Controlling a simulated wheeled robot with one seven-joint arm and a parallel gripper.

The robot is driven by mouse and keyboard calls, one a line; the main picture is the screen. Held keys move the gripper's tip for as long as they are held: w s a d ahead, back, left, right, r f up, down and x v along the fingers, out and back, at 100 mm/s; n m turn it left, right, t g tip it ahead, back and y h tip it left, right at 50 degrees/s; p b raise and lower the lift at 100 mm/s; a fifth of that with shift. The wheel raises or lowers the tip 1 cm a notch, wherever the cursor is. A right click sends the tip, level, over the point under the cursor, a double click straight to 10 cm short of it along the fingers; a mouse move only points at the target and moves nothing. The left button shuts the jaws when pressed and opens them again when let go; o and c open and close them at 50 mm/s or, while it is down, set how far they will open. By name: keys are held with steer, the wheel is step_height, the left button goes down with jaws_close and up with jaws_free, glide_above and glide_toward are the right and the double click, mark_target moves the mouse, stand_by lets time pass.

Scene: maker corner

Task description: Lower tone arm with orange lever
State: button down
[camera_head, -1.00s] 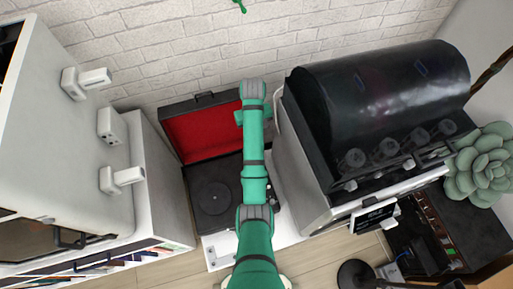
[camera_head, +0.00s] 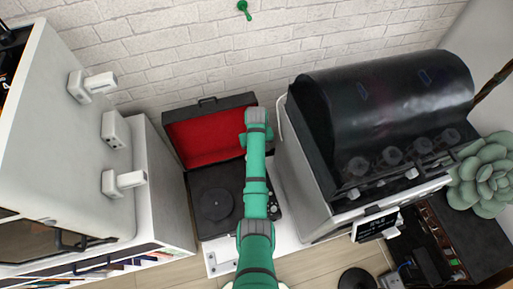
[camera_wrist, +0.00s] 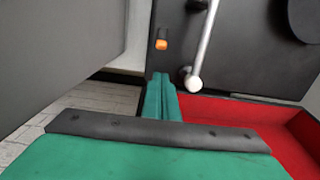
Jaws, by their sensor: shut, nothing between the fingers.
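A black record player (camera_head: 205,228) with an open red-lined lid (camera_head: 190,135) stands between a white cabinet and a grill-like machine. Its dark platter (camera_head: 215,203) is bare. In the wrist view the small orange lever (camera_wrist: 161,44) sits on the black deck, left of the silver tone arm (camera_wrist: 206,40). The tone arm ends in a rounded tip near the deck's edge by the red lining. My gripper (camera_wrist: 160,80) has its green fingers together and empty, just below the lever in the picture; contact cannot be told. In the head view my arm covers part of the deck, hiding lever and tone arm.
The dark-hooded machine (camera_head: 380,100) stands close on the right, and its grey side wall (camera_wrist: 55,45) fills the wrist view's left. The white cabinet (camera_head: 75,140) bounds the left. A brick wall (camera_head: 190,50) rises behind the lid.

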steer(key=shift+s+d+r, duration=0.2)
steer(key=shift+s+r, duration=0.05)
steer(key=shift+s, duration=0.3)
steer(key=shift+s+d+r, duration=0.25)
steer(key=shift+s+r, duration=0.05)
steer(key=shift+s, duration=0.25)
steer(key=shift+s+d+r, duration=0.2)
steer(key=shift+s+r, duration=0.05)
steer(key=shift+s, duration=0.3)
steer(key=shift+a, duration=0.1)
